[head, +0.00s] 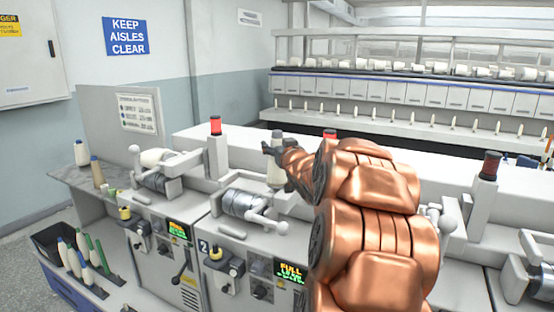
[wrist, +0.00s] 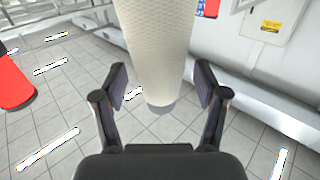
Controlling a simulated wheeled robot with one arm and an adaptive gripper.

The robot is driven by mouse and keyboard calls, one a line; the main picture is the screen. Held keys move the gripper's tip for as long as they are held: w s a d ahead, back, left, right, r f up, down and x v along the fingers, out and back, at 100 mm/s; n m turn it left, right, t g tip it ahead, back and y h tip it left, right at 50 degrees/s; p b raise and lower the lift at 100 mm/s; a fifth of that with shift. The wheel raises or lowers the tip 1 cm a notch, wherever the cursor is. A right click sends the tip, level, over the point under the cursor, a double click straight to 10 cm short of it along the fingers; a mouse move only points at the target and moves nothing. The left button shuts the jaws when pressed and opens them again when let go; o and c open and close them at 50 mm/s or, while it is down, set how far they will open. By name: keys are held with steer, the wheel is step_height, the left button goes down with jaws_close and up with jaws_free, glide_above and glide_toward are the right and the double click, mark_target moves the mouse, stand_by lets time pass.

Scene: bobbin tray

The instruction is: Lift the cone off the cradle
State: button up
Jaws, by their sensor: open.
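A pale cone (head: 277,174) with a grey tip stands upright behind the bare metal drum (head: 240,203) of unit 2. My gripper (head: 270,149) is at its upper part. In the wrist view the cone (wrist: 160,50) fills the middle between my open fingers (wrist: 161,84), with a gap on each side. That view appears upside down. What bears the cone's lower end is hidden, so I cannot tell whether it sits on a cradle. A cradle arm with a round knob (head: 252,222) lies beside the unit 2 drum. Another white cone (head: 156,157) lies on the unit 1 drum.
Red lamp posts (head: 216,126) rise from the machine. A long rack (head: 400,90) with many cones runs along the back. My copper arm covers the units to the right.

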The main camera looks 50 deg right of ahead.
steer(key=shift+w+d+r, duration=0.1)
steer(key=shift+w+d, duration=0.1)
steer(key=shift+w, duration=0.2)
steer(key=c, duration=1.4)
steer(key=shift+o, duration=0.2)
step_height(320, 180, up, 11)
steer(key=p, duration=0.2)
steer(key=shift+f, duration=0.2)
